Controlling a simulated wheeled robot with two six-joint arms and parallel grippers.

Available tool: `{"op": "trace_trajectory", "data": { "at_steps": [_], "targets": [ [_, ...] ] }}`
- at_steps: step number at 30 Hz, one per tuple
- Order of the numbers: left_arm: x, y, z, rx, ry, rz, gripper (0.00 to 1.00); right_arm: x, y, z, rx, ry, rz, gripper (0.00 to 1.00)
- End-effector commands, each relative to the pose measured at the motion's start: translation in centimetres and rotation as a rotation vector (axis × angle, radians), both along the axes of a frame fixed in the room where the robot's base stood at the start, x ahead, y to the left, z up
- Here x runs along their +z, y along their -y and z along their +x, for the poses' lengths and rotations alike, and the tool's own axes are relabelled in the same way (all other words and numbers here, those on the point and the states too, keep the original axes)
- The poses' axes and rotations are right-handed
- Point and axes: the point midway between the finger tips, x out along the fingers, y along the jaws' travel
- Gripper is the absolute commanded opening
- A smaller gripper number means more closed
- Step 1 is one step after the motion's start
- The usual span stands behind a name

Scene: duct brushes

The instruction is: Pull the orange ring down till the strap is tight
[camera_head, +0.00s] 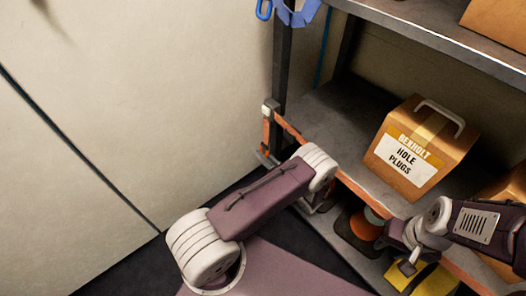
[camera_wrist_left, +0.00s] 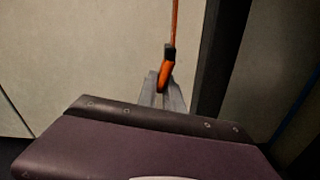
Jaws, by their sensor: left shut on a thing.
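An orange strap (camera_wrist_left: 174,25) hangs down from the top of the left wrist view. It runs into a small black piece (camera_wrist_left: 169,51), with the orange ring (camera_wrist_left: 165,74) below. My left gripper (camera_wrist_left: 162,92) is shut on the ring, with its grey fingers around the lower part. In the head view my left arm reaches to the shelf's front left corner, where a short upright orange strip (camera_head: 267,133) shows; the ring is not clear there. My right gripper (camera_head: 407,267) is low at the right, and its jaw opening is unclear.
A metal rack with an orange front beam (camera_head: 352,186) carries a cardboard box labelled hole plugs (camera_head: 414,152). Yellow pieces (camera_head: 436,281) lie near my right gripper. A pale wall (camera_head: 150,90) fills the left.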

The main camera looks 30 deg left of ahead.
Motion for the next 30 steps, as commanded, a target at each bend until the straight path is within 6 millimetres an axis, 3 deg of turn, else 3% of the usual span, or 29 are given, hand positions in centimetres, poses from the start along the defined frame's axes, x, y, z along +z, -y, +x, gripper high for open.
{"op": "trace_trajectory", "data": {
  "at_steps": [1, 3, 12, 13, 15, 25, 30],
  "targets": [
    [-1.0, -0.1, -0.2, 0.004, -0.002, 0.000, 0.00, -0.7, 0.0, 0.0, 0.000, 0.000, 0.000, 0.36],
    [-1.3, -0.1, -0.2, 0.004, -0.002, 0.000, 0.00, -0.8, 0.0, 0.0, 0.000, 0.000, 0.000, 0.36],
    [-1.2, -0.1, -0.2, 0.005, -0.004, -0.001, 0.00, -0.7, 0.0, 0.0, 0.000, 0.000, 0.000, 0.36],
    [-1.2, -0.1, -0.2, 0.005, -0.004, -0.001, 0.16, -0.7, 0.0, 0.0, 0.000, 0.000, 0.000, 0.36],
    [-1.2, -0.1, -0.2, 0.003, -0.003, 0.000, 0.32, -0.7, 0.0, 0.0, 0.000, 0.000, 0.000, 0.36],
    [-1.0, 0.3, -0.1, -0.001, -0.001, 0.000, 0.32, -0.4, 0.0, 0.0, 0.000, 0.000, 0.000, 0.36],
    [-0.6, 3.3, -1.3, -0.004, -0.001, 0.000, 0.32, 1.4, 0.0, 0.0, 0.000, 0.000, 0.000, 0.36]
  ]
}}
